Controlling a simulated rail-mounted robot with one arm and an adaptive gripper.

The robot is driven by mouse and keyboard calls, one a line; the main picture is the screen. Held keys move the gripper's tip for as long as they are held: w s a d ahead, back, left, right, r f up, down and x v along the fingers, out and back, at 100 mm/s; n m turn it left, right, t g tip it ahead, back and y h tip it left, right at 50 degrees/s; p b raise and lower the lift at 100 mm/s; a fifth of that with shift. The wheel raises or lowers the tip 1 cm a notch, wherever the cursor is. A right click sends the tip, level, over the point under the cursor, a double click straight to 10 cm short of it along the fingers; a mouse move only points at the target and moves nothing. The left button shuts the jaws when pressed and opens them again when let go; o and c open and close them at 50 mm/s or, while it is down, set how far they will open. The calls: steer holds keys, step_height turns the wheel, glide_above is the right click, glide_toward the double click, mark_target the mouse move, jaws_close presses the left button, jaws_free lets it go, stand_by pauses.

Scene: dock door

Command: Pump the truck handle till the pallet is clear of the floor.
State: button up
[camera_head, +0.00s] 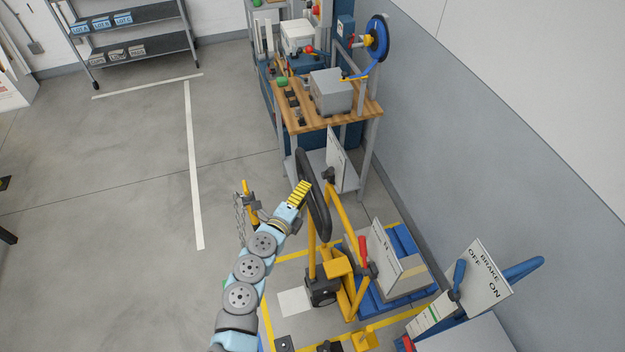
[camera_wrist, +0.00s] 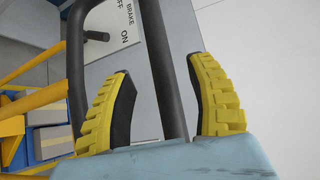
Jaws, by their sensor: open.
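The pallet truck (camera_head: 335,267) is yellow, with a tall handle ending in a black loop (camera_head: 323,220). In the wrist view one black bar of the loop (camera_wrist: 163,70) runs between the two yellow, black-padded fingers of my gripper (camera_wrist: 160,66). The fingers are open, with gaps to the bar on both sides. In the head view my gripper (camera_head: 301,192) is at the left side of the loop. The blue pallet (camera_head: 411,243) is low behind the truck, partly hidden by a grey load and a panel. Any gap under it cannot be told.
A brake sign (camera_head: 482,273) with a blue lever stands at right. A wooden workbench (camera_head: 365,112) stands beyond the handle by the grey wall. Yellow floor lines (camera_head: 267,325) frame the truck. The floor at left is open, up to a shelf rack (camera_head: 130,47).

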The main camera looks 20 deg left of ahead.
mark_target(312, 182)
steer(key=shift+w+d+f, duration=0.1)
steer(key=shift+w+f, duration=0.05)
steer(key=shift+w, duration=0.85)
steer(key=shift+w+d+f, duration=0.1)
steer(key=shift+w+f, duration=0.05)
steer(key=shift+w, duration=0.85)
steer(key=shift+w+d+f, duration=0.1)
steer(key=shift+w+f, duration=0.05)
steer(key=shift+w, duration=0.85)
jaws_close()
